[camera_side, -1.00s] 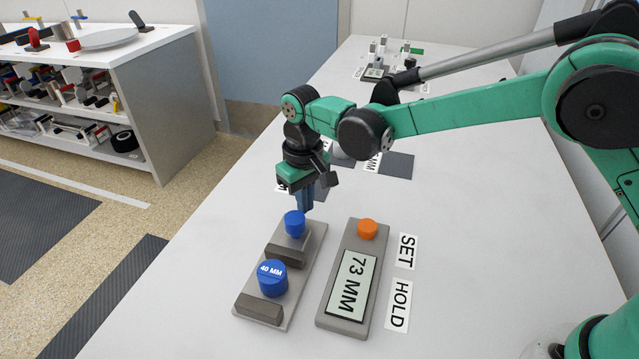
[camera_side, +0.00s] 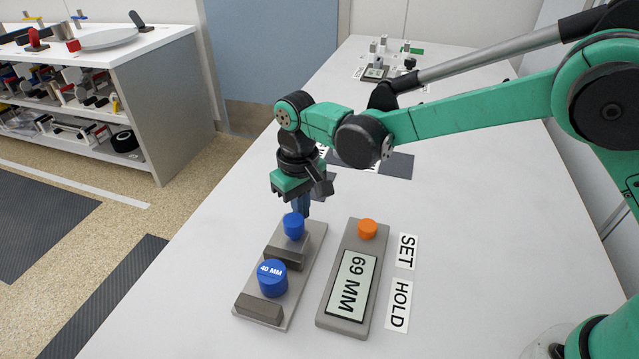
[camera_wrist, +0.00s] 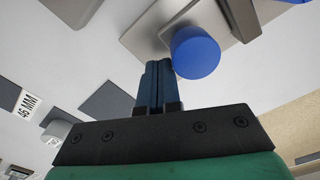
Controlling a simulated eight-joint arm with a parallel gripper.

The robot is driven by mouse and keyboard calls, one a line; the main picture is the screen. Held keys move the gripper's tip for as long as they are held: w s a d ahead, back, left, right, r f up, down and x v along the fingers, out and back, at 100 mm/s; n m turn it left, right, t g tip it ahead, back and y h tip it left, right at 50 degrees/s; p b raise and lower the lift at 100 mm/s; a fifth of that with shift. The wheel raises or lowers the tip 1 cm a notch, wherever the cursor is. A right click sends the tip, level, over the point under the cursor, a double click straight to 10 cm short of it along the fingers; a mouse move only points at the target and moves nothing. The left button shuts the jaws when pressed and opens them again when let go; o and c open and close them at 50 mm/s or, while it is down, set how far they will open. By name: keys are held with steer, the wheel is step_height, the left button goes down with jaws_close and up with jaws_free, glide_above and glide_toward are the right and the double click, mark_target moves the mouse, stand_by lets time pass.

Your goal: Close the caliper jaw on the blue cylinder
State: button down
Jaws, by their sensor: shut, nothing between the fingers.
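A blue cylinder (camera_side: 272,280) marked 40 MM stands on the grey caliper base (camera_side: 296,312), between a fixed block (camera_side: 258,308) at the near end and the movable jaw block (camera_side: 287,254). The jaw block carries a smaller blue knob (camera_side: 294,228), which also shows in the wrist view (camera_wrist: 196,52). The jaw stands apart from the cylinder. My gripper (camera_side: 303,211) is shut and empty, fingers down, right behind the knob; whether they touch cannot be told. The display (camera_side: 352,285) beside the caliper reads 69 MM.
The display box has an orange knob (camera_side: 367,229), with SET (camera_side: 407,252) and HOLD (camera_side: 399,305) labels to its right. Dark mats (camera_side: 396,165) lie behind my gripper. The table is clear to the right of the labels.

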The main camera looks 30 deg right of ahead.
steer(key=shift+s+a, duration=1)
steer(key=shift+s, duration=0.05)
stand_by(1.0)
steer(key=shift+w+d, duration=0.1)
steer(key=shift+w, duration=0.05)
steer(key=shift+w+d, duration=0.35)
steer(key=shift+r, duration=4.05)
